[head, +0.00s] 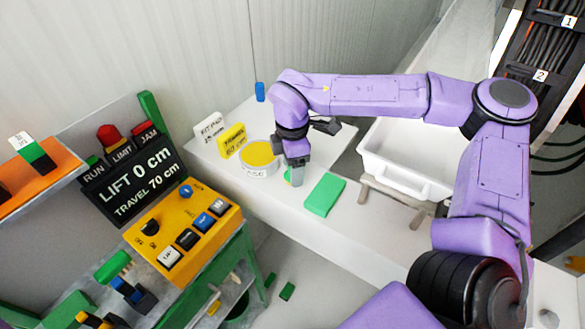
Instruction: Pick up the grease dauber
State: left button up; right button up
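My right arm comes in from the right and bends down over the white bench. Its gripper (297,173) points down just right of a round tin of yellow grease (262,154). A small green piece (288,176) shows at the left side of the fingers, mostly hidden by them. It may be part of the grease dauber, but I cannot tell. I also cannot tell whether the fingers are closed on it. A flat green block (325,195) lies on the bench just right of the gripper. My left gripper is not in view.
A white tub (410,160) stands right of the bench top. White and yellow signs (232,141) and a small blue cylinder (260,92) stand behind the tin. A yellow control box (185,228) and a black lift display (133,180) are at left.

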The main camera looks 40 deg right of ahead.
grip_shut()
